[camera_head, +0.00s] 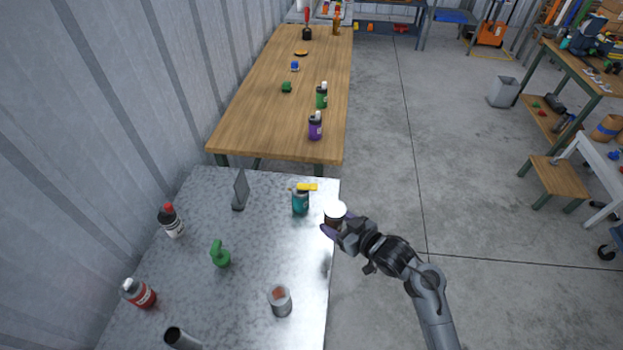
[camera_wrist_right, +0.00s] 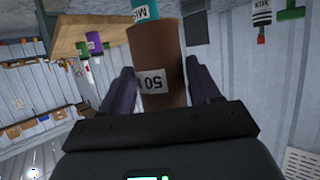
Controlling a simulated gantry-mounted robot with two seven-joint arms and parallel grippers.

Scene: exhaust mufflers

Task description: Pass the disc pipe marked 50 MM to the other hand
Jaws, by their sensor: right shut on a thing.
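The disc pipe marked 50 (camera_wrist_right: 156,60) is a brown cylinder with a white label; the rest of the label is cut off from sight. In the head view it shows as a dark brown body with a pale round top (camera_head: 335,210), roughly upright. My right gripper (camera_head: 337,229) is shut on it, with a dark purple finger on each side in the wrist view. It holds the pipe at the right edge of the grey metal table (camera_head: 245,290).
A teal canister with a yellow top (camera_head: 300,202) stands just left of the held pipe. A grey metal cup (camera_head: 280,301), green object (camera_head: 220,255), red bottle (camera_head: 138,293), black-and-white bottle (camera_head: 171,221) and dark upright plate (camera_head: 240,190) stand around the table.

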